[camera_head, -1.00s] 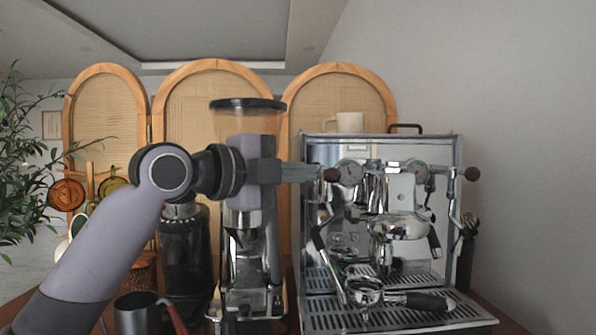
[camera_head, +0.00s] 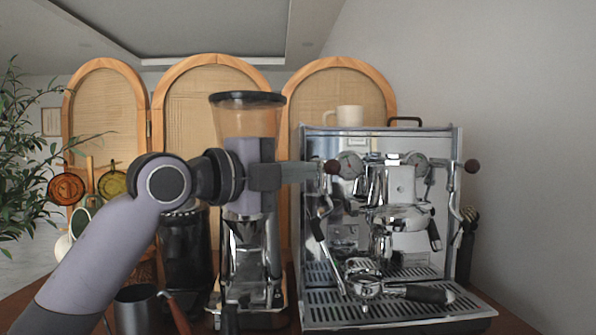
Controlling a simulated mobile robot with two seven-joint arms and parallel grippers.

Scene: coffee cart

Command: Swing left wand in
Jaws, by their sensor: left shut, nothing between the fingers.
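The espresso machine (camera_head: 452,200) stands on the right of the cart, shiny metal. Its left wand (camera_head: 332,262) hangs at the front left, slanting down and right over the drip tray, with a black grip (camera_head: 318,229) partway along it. A dark round knob (camera_head: 332,167) sits above it. My left gripper (camera_head: 316,171) is shut and empty, pointing right, its tips close to the left knob and above the wand's grip. I cannot tell whether the tips touch the knob. My right gripper is not in view.
A grinder (camera_head: 247,240) stands left of the machine, partly behind my left arm. A portafilter with a black handle (camera_head: 428,294) lies over the drip tray (camera_head: 400,317). A metal pitcher (camera_head: 138,310) stands at front left. A white mug (camera_head: 349,115) is on top of the machine.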

